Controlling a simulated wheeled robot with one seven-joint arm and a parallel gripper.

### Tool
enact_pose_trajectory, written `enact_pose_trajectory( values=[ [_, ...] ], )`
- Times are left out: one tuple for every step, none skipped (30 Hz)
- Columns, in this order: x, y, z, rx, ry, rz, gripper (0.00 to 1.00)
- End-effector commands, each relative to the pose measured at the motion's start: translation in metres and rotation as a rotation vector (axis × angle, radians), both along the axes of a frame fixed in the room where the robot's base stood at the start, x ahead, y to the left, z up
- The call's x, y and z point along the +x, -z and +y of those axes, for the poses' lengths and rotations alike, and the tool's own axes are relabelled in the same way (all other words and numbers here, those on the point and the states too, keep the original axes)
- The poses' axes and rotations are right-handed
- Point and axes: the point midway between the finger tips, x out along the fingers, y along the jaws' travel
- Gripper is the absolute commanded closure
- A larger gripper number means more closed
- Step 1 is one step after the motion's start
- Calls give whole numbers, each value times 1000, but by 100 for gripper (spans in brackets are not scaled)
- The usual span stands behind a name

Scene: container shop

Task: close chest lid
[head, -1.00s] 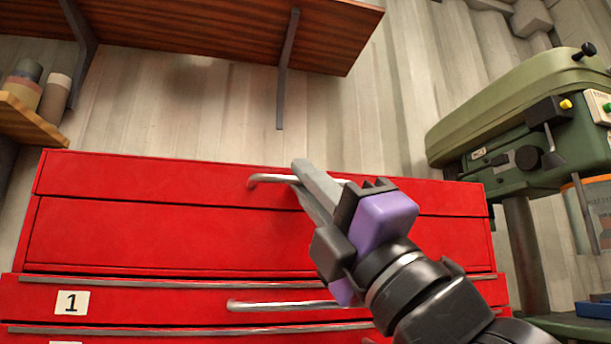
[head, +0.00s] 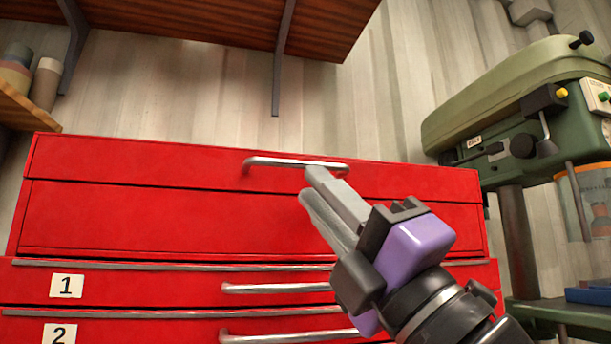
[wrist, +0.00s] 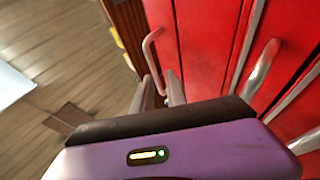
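The red chest (head: 150,222) stands ahead of me. Its lid (head: 120,162) is the top red band and looks lowered, with a thin dark seam under its front edge. A bent metal lid handle (head: 270,161) runs along the lid front; it also shows in the wrist view (wrist: 148,50). My gripper (head: 311,182) is at the right part of this handle, with its fingers a little apart. One fingertip overlaps the handle and the other is lower, in front of the red face. In the wrist view the handle runs down toward the finger gap; contact is unclear.
Drawers with bar handles (head: 275,288) and number labels (head: 67,286) lie below. A wooden shelf (head: 230,22) with brackets hangs above. A green drill press (head: 520,110) stands on the right. Bare wall lies between lid and shelf.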

Motion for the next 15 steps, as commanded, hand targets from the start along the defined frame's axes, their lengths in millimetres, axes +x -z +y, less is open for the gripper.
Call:
enact_pose_trajectory(
  values=[
    [-5, 6, -5, 1, 1, -1, 82],
    [-7, 9, -7, 1, 0, -1, 82],
    [-9, 13, -10, 1, 1, -2, 82],
    [-12, 15, -12, 1, 0, -3, 82],
    [-13, 17, -13, 1, 0, -3, 82],
    [-15, 19, -15, 1, 0, -3, 82],
    [-16, 21, -16, 1, 0, -4, 82],
    [-17, 22, -17, 1, -1, -4, 82],
    [-18, 23, -17, 1, -1, -5, 82],
    [-19, 23, -18, 1, -2, -5, 82],
    [-19, 23, -18, 1, -2, -5, 82],
    [-20, 23, -18, 1, -2, -6, 82],
    [-20, 23, -18, 1, -2, -6, 82],
    [-20, 23, -18, 1, -2, -6, 82],
    [-20, 23, -18, 1, -2, -6, 82]
  ],
)
